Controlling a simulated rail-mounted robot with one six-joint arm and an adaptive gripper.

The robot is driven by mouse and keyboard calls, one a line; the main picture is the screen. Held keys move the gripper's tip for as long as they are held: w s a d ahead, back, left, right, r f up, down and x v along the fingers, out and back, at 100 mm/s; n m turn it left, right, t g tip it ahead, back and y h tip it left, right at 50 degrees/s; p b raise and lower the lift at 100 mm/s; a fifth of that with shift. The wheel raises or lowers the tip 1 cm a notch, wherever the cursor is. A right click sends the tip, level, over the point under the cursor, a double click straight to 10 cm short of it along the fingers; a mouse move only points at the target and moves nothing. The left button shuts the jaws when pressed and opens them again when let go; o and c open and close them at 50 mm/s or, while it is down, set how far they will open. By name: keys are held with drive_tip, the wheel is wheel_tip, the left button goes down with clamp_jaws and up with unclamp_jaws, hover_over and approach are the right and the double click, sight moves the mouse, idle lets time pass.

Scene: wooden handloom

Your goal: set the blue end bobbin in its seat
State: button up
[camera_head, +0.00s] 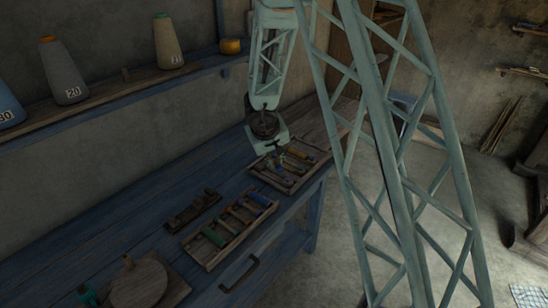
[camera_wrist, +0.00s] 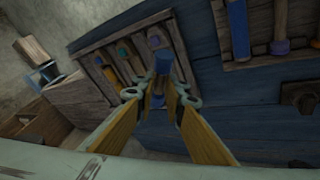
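In the wrist view my gripper (camera_wrist: 160,88) has its two yellow fingers closed in around a bobbin with a blue end (camera_wrist: 163,61), which appears held between the tips. The bobbin is over the lower edge of a shallow wooden tray (camera_wrist: 178,42). Whether it touches the tray is unclear. Other bobbins with purple and teal ends lie in this tray. In the head view my gripper (camera_head: 277,160) points down at the far tray (camera_head: 315,166) on the blue bench; the held bobbin is hard to make out there.
A second tray (camera_head: 208,266) with green and blue bobbins lies nearer on the bench (camera_head: 95,232). A dark wooden tool (camera_head: 192,211) and a round wooden disc (camera_head: 138,284) lie left of it. Numbered cones, including a grey one (camera_head: 64,72), stand on the wall shelf.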

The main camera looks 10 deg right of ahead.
sight(274, 157)
drive_tip(key=shift+w+a+r+n+t+y+p, duration=0.15)
drive_tip(key=shift+w+a+n+y, duration=0.25)
drive_tip(key=shift+w+n, duration=0.5)
drive_tip(key=shift+w+a+f+n+t+y+p, duration=0.15)
drive_tip(key=shift+w+a+n+y+p, duration=0.2)
drive_tip(key=shift+w+n, duration=0.5)
drive_tip(key=shift+w+d+f+n+y, duration=0.1)
drive_tip(key=shift+w+d+n+y, duration=0.1)
drive_tip(key=shift+n+y, duration=0.25)
drive_tip(key=shift+s+d+f+n+y+p, duration=0.15)
drive_tip(key=shift+d+f+n, duration=0.1)
drive_tip(key=shift+d+n, duration=0.2)
drive_tip(key=shift+s+d+f+n+y+p, duration=0.1)
drive_tip(key=shift+d+f+n+y+p, duration=0.15)
drive_tip(key=shift+n, duration=0.3)
drive_tip(key=shift+f, duration=0.1)
idle(0.4)
drive_tip(key=shift+f+b, duration=3.1)
drive_tip(key=shift+f, duration=0.15)
drive_tip(key=shift+s+f, duration=0.1)
drive_tip(key=shift+f, duration=0.05)
